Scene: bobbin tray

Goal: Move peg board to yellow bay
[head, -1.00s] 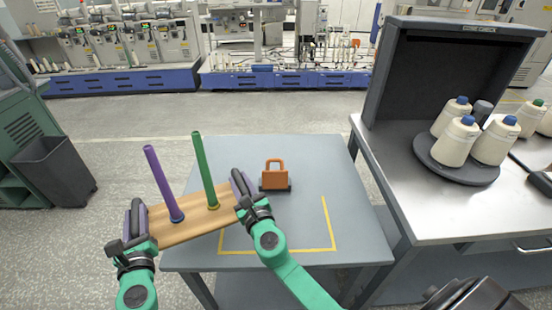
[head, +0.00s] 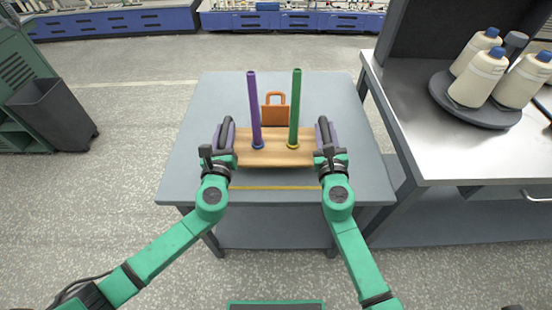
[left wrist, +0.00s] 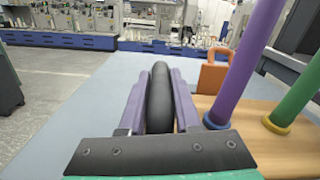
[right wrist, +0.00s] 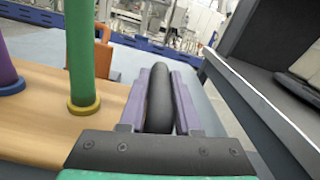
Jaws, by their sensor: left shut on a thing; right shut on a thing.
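The wooden peg board (head: 275,158) carries an upright purple peg (head: 254,110) and an upright green peg (head: 295,110). It lies level across the table between my grippers. My left gripper (head: 225,136) is shut on the board's black left handle, which shows in the left wrist view (left wrist: 160,95). My right gripper (head: 324,134) is shut on the black right handle, seen in the right wrist view (right wrist: 159,98). The yellow bay's front line (head: 275,187) shows just in front of the board; its other sides are hidden. I cannot tell whether the board touches the table.
An orange block with a loop handle (head: 273,112) stands close behind the board, partly hidden. The grey table (head: 185,160) is clear on both sides. A metal bench (head: 440,140) with a round tray of bobbins (head: 470,112) stands to the right. A dark bin (head: 55,112) is at left.

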